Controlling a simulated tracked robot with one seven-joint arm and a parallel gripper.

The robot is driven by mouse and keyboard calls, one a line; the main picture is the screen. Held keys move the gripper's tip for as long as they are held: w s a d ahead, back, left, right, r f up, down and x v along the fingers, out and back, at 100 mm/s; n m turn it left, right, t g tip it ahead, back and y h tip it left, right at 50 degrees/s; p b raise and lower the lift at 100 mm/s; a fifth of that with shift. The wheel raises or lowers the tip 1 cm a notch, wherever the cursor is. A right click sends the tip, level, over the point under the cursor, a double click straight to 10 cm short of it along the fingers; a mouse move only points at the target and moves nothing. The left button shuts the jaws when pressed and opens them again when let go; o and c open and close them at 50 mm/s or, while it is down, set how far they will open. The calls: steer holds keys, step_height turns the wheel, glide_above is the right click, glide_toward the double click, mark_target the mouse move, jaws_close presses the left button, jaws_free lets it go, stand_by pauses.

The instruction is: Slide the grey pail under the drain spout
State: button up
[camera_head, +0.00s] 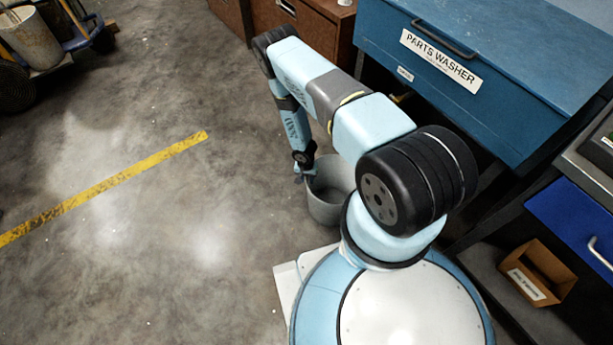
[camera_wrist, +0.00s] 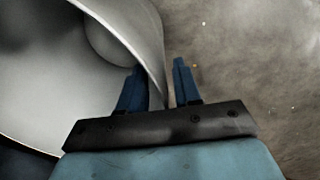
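The grey pail (camera_head: 327,207) stands upright on the concrete floor, partly hidden behind my arm in the head view. In the wrist view the pail (camera_wrist: 45,60) fills the left side, its curved wall running down between my fingers. My gripper (camera_head: 305,177) is at the pail's left rim. In the wrist view my gripper (camera_wrist: 159,84) is open, with one blue finger inside the pail and the other outside. A gap shows between the wall and the outer finger. A small brass-coloured fitting (camera_head: 402,97), perhaps the drain spout, shows below the blue parts washer (camera_head: 500,50), partly hidden by my arm.
Brown cabinets (camera_head: 318,28) stand behind the arm. A workbench with a blue drawer (camera_head: 575,215) and an open brown box (camera_head: 540,272) is at right. A cart with a bucket (camera_head: 30,38) is at top left. Floor left of the pail is clear, with a yellow line (camera_head: 110,185).

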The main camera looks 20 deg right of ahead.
steer(key=shift+f, duration=0.1)
jaws_close()
stand_by(0.3)
stand_by(1.2)
